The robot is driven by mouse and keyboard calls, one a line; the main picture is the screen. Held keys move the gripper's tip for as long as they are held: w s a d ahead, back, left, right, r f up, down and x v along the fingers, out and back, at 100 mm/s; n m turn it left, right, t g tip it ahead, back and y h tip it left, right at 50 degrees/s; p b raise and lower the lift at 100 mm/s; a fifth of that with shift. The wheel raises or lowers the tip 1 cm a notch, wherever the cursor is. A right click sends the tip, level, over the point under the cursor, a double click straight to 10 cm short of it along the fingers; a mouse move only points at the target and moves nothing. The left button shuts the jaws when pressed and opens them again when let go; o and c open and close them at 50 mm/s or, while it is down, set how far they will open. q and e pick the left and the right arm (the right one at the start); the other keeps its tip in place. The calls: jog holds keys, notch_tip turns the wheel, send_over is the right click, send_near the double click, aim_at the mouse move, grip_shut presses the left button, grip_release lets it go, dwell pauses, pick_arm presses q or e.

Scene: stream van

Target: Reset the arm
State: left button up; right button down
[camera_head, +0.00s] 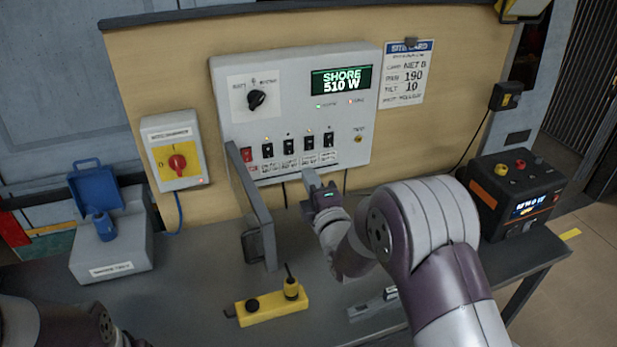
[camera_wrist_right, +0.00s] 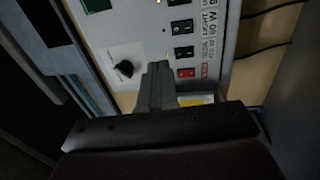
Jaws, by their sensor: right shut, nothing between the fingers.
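My right gripper (camera_head: 311,180) is in front of the lower edge of the grey control panel (camera_head: 240,75), just below its row of black switches (camera_head: 308,143). Its fingers are shut with nothing between them; the right wrist view shows the closed fingers (camera_wrist_right: 157,78) pointing at the panel. Whether they touch it I cannot tell. Part of my left arm (camera_head: 60,325) shows at the lower left; its gripper is out of view. The panel's green display reads "SHORE 510 W". The black rotary knob (camera_head: 257,99) and red switch (camera_head: 247,155) also show.
A grey hinged flap (camera_head: 250,205) stands out left of my gripper. A yellow socket block (camera_head: 272,307) lies on the bench. A blue-lidded box (camera_head: 110,250) and a yellow-faced isolator (camera_head: 175,150) are left. A black power unit (camera_head: 515,195) stands right.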

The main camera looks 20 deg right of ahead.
jog(key=s+f+m+g, duration=1)
jog(key=f+m+g, duration=0.15)
jog(key=f, duration=0.35)
jog(key=s+r+m+g, duration=0.2)
jog(key=s+m+g, duration=0.4)
jog(key=s, duration=1)
jog(key=shift+s+a+r+m+h+p, duration=0.3)
jog(key=shift+a+r+m+p, duration=0.05)
jog(key=shift+a+r, duration=0.1)
jog(key=shift+s+g, duration=0.1)
jog(key=shift+g, duration=0.15)
